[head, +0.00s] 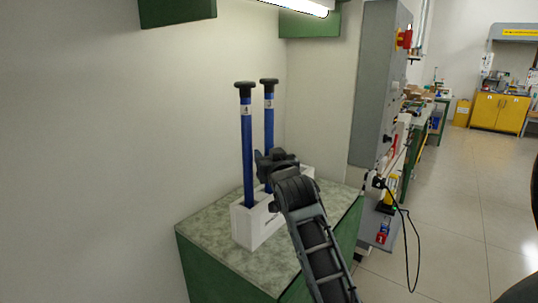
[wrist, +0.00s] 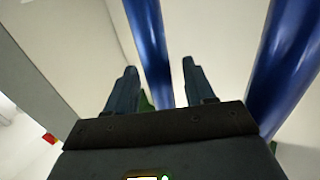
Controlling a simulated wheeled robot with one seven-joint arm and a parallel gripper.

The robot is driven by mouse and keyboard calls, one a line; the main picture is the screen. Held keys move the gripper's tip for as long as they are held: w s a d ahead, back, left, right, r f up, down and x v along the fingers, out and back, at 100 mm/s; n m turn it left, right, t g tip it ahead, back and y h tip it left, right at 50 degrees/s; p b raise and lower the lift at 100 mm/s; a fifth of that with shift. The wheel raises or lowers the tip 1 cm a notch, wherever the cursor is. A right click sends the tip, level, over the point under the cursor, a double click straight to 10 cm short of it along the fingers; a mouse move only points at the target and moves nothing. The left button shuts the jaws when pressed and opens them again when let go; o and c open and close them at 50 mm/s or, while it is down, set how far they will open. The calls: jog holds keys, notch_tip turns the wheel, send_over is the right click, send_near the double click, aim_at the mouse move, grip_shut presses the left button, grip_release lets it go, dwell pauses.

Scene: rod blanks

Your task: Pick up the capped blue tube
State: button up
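Two blue tubes with black caps stand upright in a white holder (head: 246,228) on a bench; one is in front at the left (head: 247,150), the other behind at the right (head: 269,118). My gripper (head: 266,163) is at the rear tube's mid-height and hides part of it. In the wrist view my gripper's two fingers (wrist: 160,80) are apart. One blue tube (wrist: 149,42) shows in the gap between them, and another (wrist: 286,55) at the right, outside the fingers. I cannot tell whether the first is between the fingers or beyond them. No caps show in the wrist view.
The speckled bench top (head: 204,235) has bare room around the holder. A pale wall (head: 90,130) is close behind and left. A grey cabinet (head: 378,85) stands right of the bench, with a hanging black cable. Open floor (head: 470,210) lies at the right.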

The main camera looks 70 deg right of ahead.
grip_shut()
jog(key=shift+r, duration=0.2)
dwell(0.4)
